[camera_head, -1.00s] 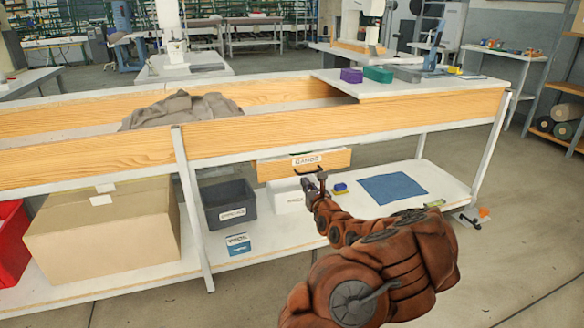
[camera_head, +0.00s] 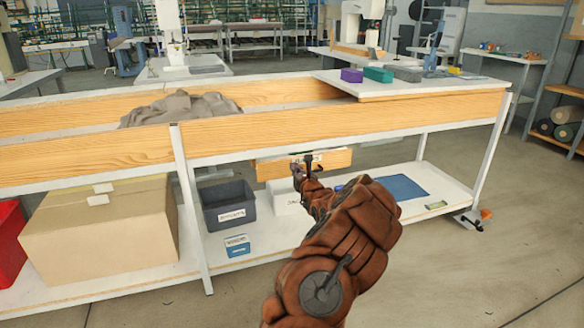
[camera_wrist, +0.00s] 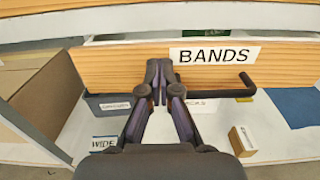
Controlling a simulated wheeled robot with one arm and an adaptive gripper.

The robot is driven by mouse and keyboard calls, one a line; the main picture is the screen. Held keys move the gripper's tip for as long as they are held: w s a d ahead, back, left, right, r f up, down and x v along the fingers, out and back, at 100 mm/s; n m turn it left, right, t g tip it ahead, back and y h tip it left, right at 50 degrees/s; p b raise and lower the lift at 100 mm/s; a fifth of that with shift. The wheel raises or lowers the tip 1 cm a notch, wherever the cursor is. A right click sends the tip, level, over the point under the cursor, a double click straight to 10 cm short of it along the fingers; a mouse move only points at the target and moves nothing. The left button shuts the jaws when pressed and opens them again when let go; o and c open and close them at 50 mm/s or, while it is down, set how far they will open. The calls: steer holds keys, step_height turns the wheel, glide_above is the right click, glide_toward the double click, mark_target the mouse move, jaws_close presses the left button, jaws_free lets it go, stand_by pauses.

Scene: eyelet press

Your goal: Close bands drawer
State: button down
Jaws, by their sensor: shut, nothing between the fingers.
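The bands drawer is a wooden front (camera_wrist: 120,65) with a white BANDS label and a black bar handle (camera_wrist: 235,92). In the wrist view it stands out from under the table, and part of its inside shows behind the front. In the head view the drawer (camera_head: 335,160) hangs below the table's wooden rail. My gripper (camera_wrist: 158,68) is shut and empty, its fingertips in front of the drawer face just left of the label. I cannot tell whether they touch it. In the head view my gripper (camera_head: 306,160) covers most of the label.
The lower shelf holds a cardboard box (camera_head: 100,230), a grey bin (camera_head: 229,204), a white bin (camera_head: 287,196) and a blue cloth (camera_head: 408,186). A small box (camera_wrist: 242,141) lies below the drawer. A table leg (camera_head: 192,210) stands to the left.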

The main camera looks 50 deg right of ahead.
mark_target(290, 160)
steer(key=shift+b+x, duration=0.45)
steer(key=shift+x, duration=1.1)
steer(key=shift+w+d, duration=0.15)
steer(key=shift+w+r, duration=0.1)
steer(key=shift+w+d+r+p, duration=0.1)
steer(key=shift+w+d+p, duration=0.25)
steer(key=shift+w+p, duration=0.1)
steer(key=shift+p+x, duration=0.95)
steer(key=shift+x, duration=0.65)
steer(key=shift+d+r, duration=0.1)
